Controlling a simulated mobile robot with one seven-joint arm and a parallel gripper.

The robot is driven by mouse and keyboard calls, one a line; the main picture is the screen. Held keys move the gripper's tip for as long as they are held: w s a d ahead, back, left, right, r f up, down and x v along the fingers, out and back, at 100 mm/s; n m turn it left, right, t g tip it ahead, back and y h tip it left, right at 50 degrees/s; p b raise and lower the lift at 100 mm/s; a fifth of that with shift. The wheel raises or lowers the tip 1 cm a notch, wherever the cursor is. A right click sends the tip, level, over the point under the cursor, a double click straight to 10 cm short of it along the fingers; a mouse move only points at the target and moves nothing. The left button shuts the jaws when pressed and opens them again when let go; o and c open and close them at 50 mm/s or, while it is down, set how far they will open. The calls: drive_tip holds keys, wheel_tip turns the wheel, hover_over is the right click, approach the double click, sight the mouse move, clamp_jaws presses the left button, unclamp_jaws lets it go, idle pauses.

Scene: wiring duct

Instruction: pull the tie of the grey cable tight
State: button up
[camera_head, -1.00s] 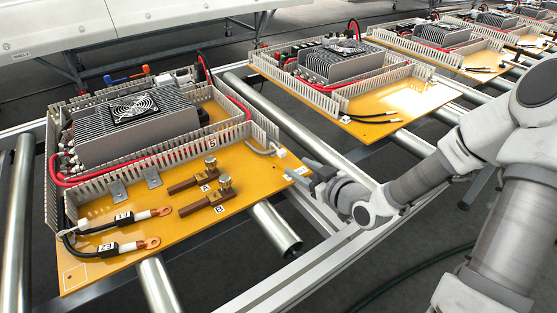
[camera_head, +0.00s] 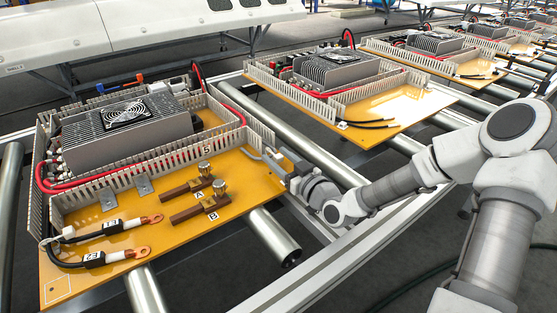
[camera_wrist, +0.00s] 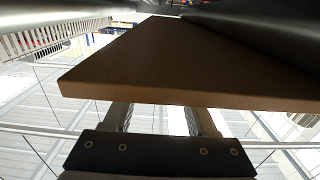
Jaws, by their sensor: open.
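The grey cable (camera_head: 254,152) comes out at the right-hand end of the slotted duct (camera_head: 262,136) on the nearest orange panel (camera_head: 135,290). Its tie cannot be made out in the head view; my gripper covers that spot. My gripper (camera_head: 282,163) is at the panel's right edge, close beside the cable's end. In the wrist view, my gripper's two fingers (camera_wrist: 160,118) stand apart and run behind a large brown slab, which hides their tips. Neither the cable nor the tie can be picked out there, and I cannot tell whether the fingers touch anything.
Copper terminal blocks A and B (camera_head: 200,203) stand left of my gripper. Two black cables with copper lugs (camera_head: 140,252) lie at the front left. A finned unit with a fan (camera_head: 125,130) fills the panel's back. Rollers and a metal rail (camera_head: 330,262) lie beside it.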

clamp_jaws()
idle(0.3)
idle(1.2)
